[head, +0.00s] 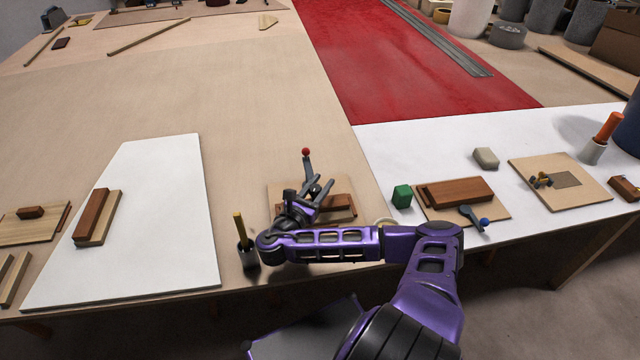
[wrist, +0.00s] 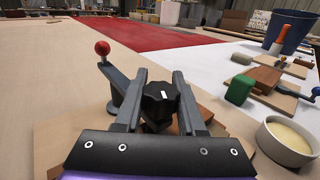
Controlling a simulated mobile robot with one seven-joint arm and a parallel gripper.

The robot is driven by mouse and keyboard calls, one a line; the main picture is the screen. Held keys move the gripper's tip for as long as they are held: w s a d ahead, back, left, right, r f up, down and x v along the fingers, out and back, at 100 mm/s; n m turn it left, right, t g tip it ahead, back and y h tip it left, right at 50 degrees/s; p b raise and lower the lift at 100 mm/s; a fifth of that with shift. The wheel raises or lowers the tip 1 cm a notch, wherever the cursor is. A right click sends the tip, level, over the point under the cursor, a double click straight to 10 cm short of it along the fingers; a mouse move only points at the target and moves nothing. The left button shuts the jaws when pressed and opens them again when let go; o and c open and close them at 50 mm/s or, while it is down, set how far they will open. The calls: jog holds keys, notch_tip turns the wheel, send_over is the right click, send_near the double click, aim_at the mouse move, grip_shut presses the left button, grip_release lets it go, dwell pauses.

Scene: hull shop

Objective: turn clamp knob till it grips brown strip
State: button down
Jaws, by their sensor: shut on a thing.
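The black clamp knob (wrist: 160,103) with a white mark sits between the two fingers of my gripper (wrist: 159,82) in the wrist view. My gripper (head: 313,190) is shut on the knob, above a small board (head: 277,189) in the head view. A grey clamp arm with a red ball end (head: 306,153) stands just behind the gripper; it also shows in the wrist view (wrist: 102,48). The brown strip (head: 342,203) lies on the board to the right of the gripper and is partly covered. Whether the clamp touches the strip is hidden.
A green block (head: 402,196) and a second board with a brown block (head: 460,192) and a blue-ball lever (head: 484,221) lie to the right. A cream bowl (wrist: 288,140) is close on the right. A black holder (head: 248,256) stands left of my arm.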

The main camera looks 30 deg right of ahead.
jog(key=shift+d, duration=0.1)
dwell(0.3)
jog(key=c, duration=0.5)
grip_release()
